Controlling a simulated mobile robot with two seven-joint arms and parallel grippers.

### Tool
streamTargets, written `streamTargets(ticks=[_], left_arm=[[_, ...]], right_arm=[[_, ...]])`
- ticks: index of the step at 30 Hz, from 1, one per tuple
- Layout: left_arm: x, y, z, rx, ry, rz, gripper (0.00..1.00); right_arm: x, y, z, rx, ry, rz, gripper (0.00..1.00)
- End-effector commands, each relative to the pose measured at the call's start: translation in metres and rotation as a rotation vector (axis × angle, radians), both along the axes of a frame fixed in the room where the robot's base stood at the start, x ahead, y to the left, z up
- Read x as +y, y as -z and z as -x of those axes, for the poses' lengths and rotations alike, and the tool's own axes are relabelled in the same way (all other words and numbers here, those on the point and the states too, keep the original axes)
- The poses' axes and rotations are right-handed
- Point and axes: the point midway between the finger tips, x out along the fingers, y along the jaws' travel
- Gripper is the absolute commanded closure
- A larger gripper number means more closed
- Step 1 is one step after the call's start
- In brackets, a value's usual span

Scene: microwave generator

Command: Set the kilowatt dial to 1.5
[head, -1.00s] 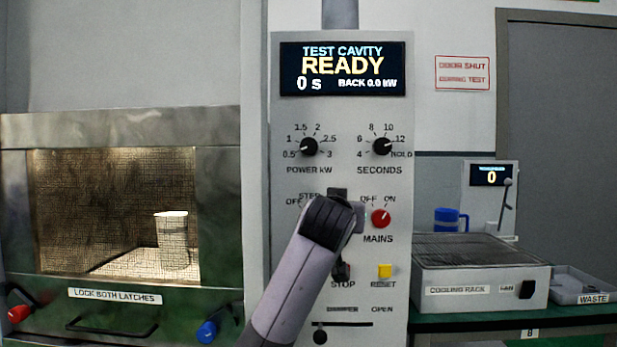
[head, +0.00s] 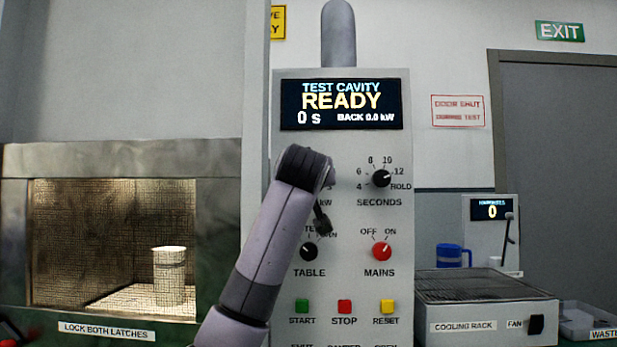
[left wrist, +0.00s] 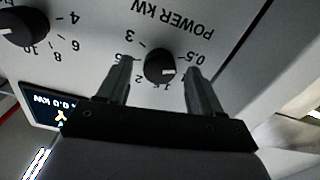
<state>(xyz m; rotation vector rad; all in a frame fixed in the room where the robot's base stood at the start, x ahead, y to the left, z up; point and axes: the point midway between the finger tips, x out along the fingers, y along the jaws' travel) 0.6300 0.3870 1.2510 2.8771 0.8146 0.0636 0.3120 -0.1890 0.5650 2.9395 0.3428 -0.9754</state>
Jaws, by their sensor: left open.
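The black power kW dial (left wrist: 160,67) shows upside down in the left wrist view, with its white mark turned to the right, on the 0.5 side of the scale. My left gripper (left wrist: 158,72) is open, with one finger on each side of the dial; I cannot tell whether they touch it. In the head view my left arm hides this dial and most of its scale. The display (head: 341,104) reads READY, 0 s and BACK 0.0 kW. My right gripper is not in view.
The seconds dial (head: 381,178) is right of my arm. Below are the table knob (head: 309,251), red mains knob (head: 382,251) and start (head: 302,306), stop (head: 344,306) and reset (head: 387,306) buttons. The cavity at left holds a pale cup (head: 170,275).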

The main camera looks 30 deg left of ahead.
Motion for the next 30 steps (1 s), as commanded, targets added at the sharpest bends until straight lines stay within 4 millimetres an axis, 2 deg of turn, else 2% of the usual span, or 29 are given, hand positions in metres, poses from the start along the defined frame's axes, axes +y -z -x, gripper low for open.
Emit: streamTargets(ticks=[6, 14, 15, 17, 18, 20, 30], left_arm=[[0.0065, -0.0004, -0.0102, -0.001, 0.001, 0.002, 0.34], [0.0069, 0.0001, -0.0112, -0.001, 0.001, 0.002, 0.34], [0.0069, 0.0001, -0.0112, -0.001, 0.001, 0.001, 0.41], [0.0069, 0.0001, -0.0112, -0.001, 0.001, 0.001, 0.6], [0.0069, 0.0001, -0.0112, -0.001, 0.001, 0.001, 0.74], [0.0068, 0.0002, -0.0112, -0.001, 0.001, 0.001, 0.91], [0.0069, -0.0004, -0.0113, 0.019, 0.0, -0.029, 0.91]], right_arm=[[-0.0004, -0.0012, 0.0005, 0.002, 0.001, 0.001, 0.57], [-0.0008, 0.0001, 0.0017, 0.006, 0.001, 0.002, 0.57], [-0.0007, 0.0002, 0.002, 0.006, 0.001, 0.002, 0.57], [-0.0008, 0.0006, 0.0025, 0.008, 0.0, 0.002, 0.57], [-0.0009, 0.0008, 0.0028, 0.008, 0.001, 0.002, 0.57], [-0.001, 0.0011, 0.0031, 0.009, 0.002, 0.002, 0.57], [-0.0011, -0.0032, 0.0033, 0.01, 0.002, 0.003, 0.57]])
